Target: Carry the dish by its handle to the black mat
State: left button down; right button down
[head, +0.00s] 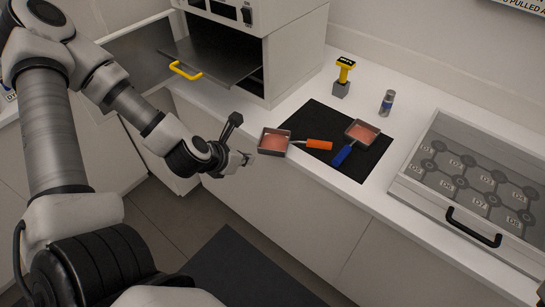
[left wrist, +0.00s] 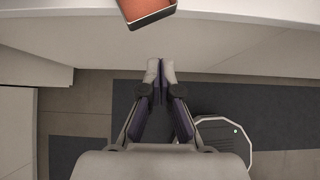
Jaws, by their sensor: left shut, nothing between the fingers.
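A square dish with an orange handle (head: 319,144) has its pan (head: 274,142) at the counter's front edge, left of the black mat (head: 318,112). Its handle reaches right over the mat. Reddish content fills the pan, which also shows in the left wrist view (left wrist: 148,9). A second dish (head: 362,132) with a blue handle (head: 343,154) stands on the mat. My left gripper (head: 247,159) is shut and empty, in front of the counter just left of the orange-handled dish. Its fingers meet in the left wrist view (left wrist: 161,72). My right gripper is not in view.
An oven-like cabinet (head: 284,60) stands left, its door (head: 212,58) with a yellow handle (head: 186,70) lowered open. A yellow-and-black stamp-like tool (head: 344,73) and a small jar (head: 387,103) stand behind the mat. A labelled drawer (head: 470,180) with a black handle is at right.

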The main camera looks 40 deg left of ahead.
pick_arm(q)
notch_tip(320, 180, down, 2)
jog(key=b, duration=1)
send_near(274, 153)
jog(key=x, duration=0.5)
jog(key=shift+d+f, duration=0.1)
jog(key=shift+f, duration=0.3)
jog(key=shift+w+d, duration=0.1)
jog(key=shift+w, duration=0.4)
jog(key=shift+p, duration=0.3)
